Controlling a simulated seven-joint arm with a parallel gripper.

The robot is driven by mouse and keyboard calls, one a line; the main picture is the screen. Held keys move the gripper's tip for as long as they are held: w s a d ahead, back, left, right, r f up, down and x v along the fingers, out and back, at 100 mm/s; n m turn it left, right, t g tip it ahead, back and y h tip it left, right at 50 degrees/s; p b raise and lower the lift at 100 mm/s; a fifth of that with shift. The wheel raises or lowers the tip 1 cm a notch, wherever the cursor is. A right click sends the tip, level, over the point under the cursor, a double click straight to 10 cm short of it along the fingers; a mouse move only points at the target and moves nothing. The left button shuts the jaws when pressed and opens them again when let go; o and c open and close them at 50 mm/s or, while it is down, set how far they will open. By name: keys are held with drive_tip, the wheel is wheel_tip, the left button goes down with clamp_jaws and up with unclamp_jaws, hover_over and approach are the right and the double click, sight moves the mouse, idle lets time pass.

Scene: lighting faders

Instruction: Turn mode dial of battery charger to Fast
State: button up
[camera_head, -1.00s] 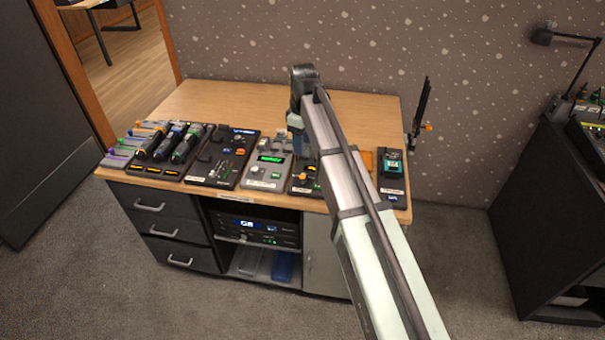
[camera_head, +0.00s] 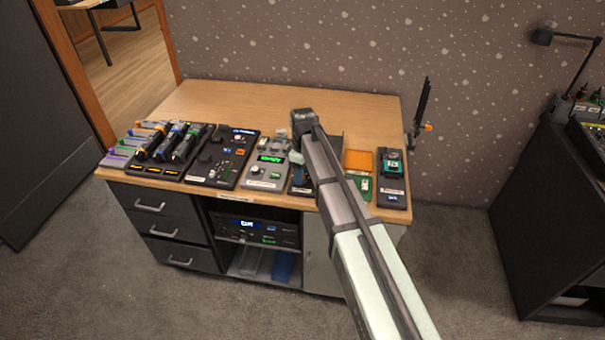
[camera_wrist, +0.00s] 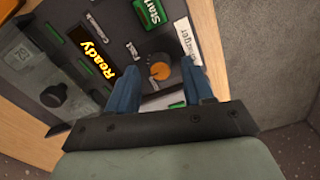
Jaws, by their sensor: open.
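The battery charger (camera_wrist: 135,50) fills the upper middle of the wrist view, with an amber "Ready" display (camera_wrist: 95,57), a green "Start" button (camera_wrist: 150,12) and a label ending in "harger". Its dial (camera_wrist: 160,71) has an orange face and dark rim. My open gripper (camera_wrist: 158,74) has one blue finger on each side of the dial. I cannot tell whether they touch it. In the head view my gripper (camera_head: 297,165) is low over the charger (camera_head: 300,189), which my arm mostly hides. The dial's setting is not readable.
Other devices line the desk: a grey unit with a green display (camera_head: 267,165) left of the charger, a black panel (camera_head: 222,160), and a teal-topped device (camera_head: 392,170) at right. The back of the desk (camera_head: 250,100) is clear.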

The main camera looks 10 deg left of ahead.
drive_tip(key=shift+f, duration=0.35)
clamp_jaws()
idle(0.3)
